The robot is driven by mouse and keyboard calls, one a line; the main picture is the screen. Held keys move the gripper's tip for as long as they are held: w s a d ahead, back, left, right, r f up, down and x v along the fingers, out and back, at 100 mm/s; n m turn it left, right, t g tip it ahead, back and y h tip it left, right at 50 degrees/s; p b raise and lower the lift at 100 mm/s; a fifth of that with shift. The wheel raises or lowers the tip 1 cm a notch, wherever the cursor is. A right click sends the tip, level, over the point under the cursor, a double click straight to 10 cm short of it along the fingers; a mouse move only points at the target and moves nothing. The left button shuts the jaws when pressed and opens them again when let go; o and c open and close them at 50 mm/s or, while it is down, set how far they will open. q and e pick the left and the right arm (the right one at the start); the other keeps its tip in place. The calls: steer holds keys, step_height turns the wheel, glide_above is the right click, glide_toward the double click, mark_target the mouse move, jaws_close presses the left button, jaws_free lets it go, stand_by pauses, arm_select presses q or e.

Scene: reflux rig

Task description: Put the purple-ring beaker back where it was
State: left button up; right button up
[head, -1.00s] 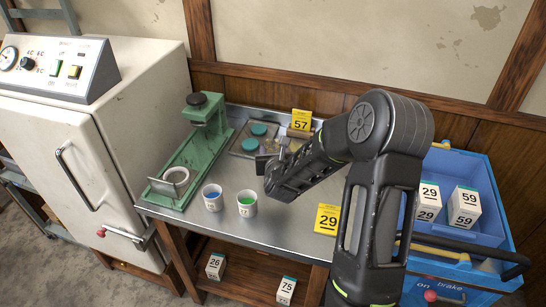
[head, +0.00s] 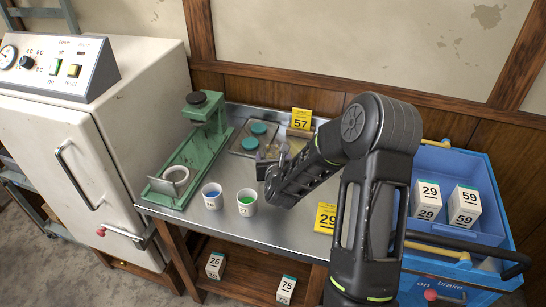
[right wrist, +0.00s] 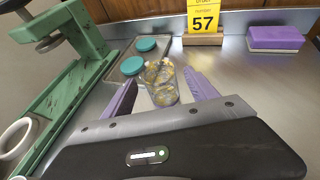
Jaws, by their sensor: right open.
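My right gripper (head: 272,163) is low over the back of the metal bench, beside the grey tray. In the right wrist view its purple fingers (right wrist: 160,82) are apart, one on each side of a clear glass vessel (right wrist: 161,72) with yellowish specks. I cannot tell whether they touch it. No purple ring can be made out on that vessel. Two white beakers, one with blue inside (head: 212,194) and one with green inside (head: 247,203), stand upright at the bench's front. No purple ring shows on them. My left gripper is not in view.
Teal-lidded jars (right wrist: 132,65) sit on the tray. A purple block (right wrist: 275,38) and yellow 57 sign (head: 301,121) are at the back. A blue crate (head: 460,165) is right.

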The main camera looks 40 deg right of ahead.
steer(key=shift+r+p, duration=0.25)
steer(key=shift+p, duration=0.05)
steer(key=p+v, duration=0.4)
steer(key=v, duration=0.8)
steer(key=shift+f+p, duration=0.2)
steer(key=shift+p, duration=0.15)
